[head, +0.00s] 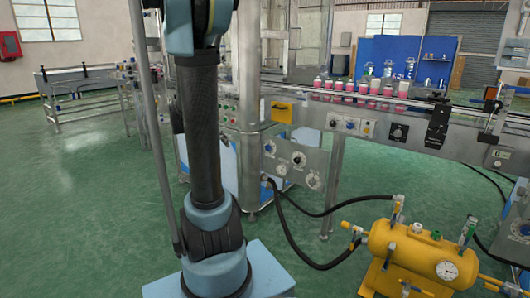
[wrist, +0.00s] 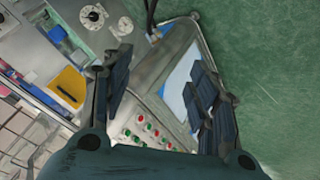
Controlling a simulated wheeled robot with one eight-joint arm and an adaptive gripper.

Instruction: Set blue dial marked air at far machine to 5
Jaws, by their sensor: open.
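A small blue dial (head: 270,148) is on the slanted steel panel low on the machine in the middle of the head view. Its marking and setting are too small to read. A second blue knob (head: 351,124) is on the conveyor's front panel to the right; I cannot tell which is marked air. In the wrist view my gripper (wrist: 160,58) is open and empty, its dark fingers spread apart above the machine. A pale round dial (wrist: 92,16) shows at the top left there, apart from the fingers. My gripper is out of the head view.
White gauges (head: 314,181) share the slanted panel. A yellow tank (head: 415,255) with black hoses stands at the lower right. Pink bottles (head: 365,90) line the conveyor. Red and green buttons (wrist: 145,130) lie below the fingers in the wrist view. Green floor (head: 95,190) at left is clear.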

